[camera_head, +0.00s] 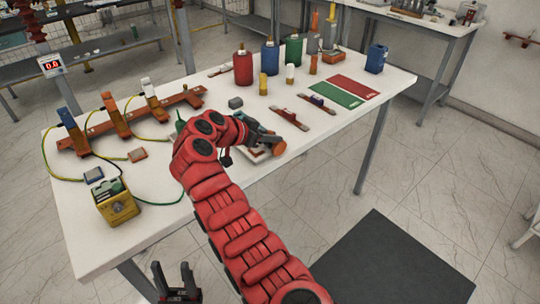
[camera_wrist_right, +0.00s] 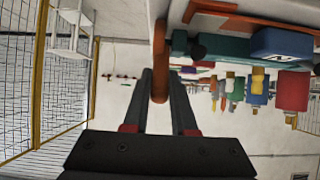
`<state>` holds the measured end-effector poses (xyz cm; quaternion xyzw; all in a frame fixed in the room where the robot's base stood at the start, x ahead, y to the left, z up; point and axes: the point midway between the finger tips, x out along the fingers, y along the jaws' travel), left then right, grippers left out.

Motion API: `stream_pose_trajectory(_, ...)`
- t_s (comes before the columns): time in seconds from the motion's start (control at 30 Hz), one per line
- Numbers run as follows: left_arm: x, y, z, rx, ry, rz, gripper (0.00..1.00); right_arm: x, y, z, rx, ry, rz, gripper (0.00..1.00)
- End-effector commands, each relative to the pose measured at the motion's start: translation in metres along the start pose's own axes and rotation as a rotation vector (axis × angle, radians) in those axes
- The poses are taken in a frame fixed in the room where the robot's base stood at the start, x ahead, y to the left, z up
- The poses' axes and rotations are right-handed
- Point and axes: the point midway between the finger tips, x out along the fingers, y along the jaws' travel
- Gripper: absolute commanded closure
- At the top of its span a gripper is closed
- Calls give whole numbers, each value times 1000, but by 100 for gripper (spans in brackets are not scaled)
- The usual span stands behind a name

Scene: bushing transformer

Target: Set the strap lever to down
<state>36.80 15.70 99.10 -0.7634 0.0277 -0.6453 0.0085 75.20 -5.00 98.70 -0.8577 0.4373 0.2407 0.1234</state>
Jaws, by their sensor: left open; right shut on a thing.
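The strap lever shows in the head view as a round orange-brown end (camera_head: 279,148) beside a pale plate (camera_head: 256,155) near the table's front edge. In the right wrist view it is a brown rounded bar (camera_wrist_right: 159,60). My right gripper (camera_wrist_right: 160,85) is shut on it, with one dark finger on each side. In the head view my right gripper (camera_head: 264,141) is partly hidden by its red arm, as is much of the plate. I cannot tell the lever's exact setting. My left gripper (camera_head: 177,284) is open and empty below the table's front edge.
The white table (camera_head: 225,180) holds red (camera_head: 243,68), blue (camera_head: 270,57) and green (camera_head: 293,50) bushings behind my right gripper. A rail with several posts (camera_head: 130,122) and cables lies left. A yellow box (camera_head: 117,205) stands at front left. The table's front right is clear.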

Motion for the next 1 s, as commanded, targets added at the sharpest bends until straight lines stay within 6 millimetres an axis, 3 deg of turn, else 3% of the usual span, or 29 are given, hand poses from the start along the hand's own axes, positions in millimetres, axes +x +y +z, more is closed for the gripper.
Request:
stream_pose_trajectory(0.03,-20,1,3,0,0,0,50,3,-2,13,-3,34,-5,100)
stream_pose_trajectory(0.1,-31,2,5,0,0,0,50,2,-1,14,-3,84,-5,100)
stream_pose_trajectory(0.4,-62,3,10,0,0,0,50,-3,-1,17,-2,230,-5,100)
stream_pose_trajectory(1.0,-69,3,12,0,0,0,50,-6,-1,16,-3,278,-3,100)
